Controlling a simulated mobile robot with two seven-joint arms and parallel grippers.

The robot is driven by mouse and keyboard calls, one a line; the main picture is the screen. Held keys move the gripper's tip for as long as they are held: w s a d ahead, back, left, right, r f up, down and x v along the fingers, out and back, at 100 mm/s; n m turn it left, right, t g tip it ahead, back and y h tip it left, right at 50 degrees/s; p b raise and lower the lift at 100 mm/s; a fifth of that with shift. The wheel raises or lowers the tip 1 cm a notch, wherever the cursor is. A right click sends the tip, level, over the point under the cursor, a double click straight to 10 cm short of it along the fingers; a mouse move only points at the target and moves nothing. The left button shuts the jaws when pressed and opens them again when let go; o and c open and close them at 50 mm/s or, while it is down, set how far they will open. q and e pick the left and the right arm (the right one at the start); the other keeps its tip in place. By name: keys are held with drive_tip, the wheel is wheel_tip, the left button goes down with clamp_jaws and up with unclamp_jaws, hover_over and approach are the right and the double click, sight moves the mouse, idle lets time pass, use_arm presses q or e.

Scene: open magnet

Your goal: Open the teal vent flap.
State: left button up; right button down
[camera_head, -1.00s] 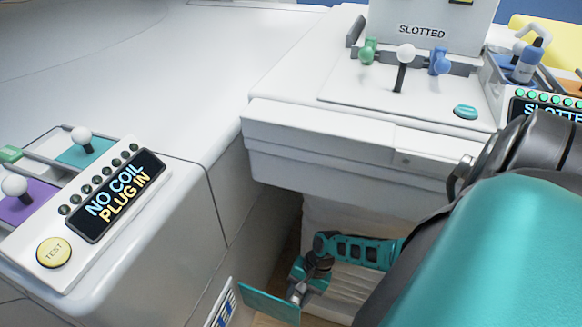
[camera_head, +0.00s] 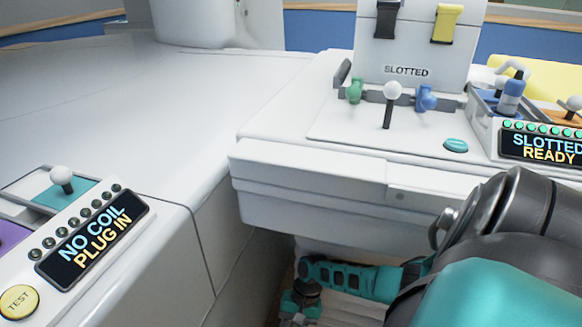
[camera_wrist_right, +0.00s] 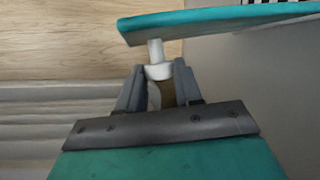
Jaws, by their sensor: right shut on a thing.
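The teal vent flap (camera_wrist_right: 225,20) spans the top of the right wrist view, seen nearly edge-on as a slanting plate. A short white knob (camera_wrist_right: 157,68) sticks out from its underside. My right gripper (camera_wrist_right: 160,76) has its two grey fingers shut on the knob's white end, with the flap just beyond the fingertips. In the head view the flap and the fingertips are below the bottom edge; only my right arm shows there. My left gripper is in neither view.
A pale panel (camera_wrist_right: 270,65) lies behind the flap. In the head view a white bench (camera_head: 300,165) overhangs my right forearm. A console reading "NO COIL PLUG IN" (camera_head: 92,238) stands at left. A console reading "SLOTTED READY" (camera_head: 545,143) stands at right.

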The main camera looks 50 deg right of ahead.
drive_tip(key=c, duration=0.7)
unclamp_jaws()
drive_tip(key=shift+c, duration=0.2)
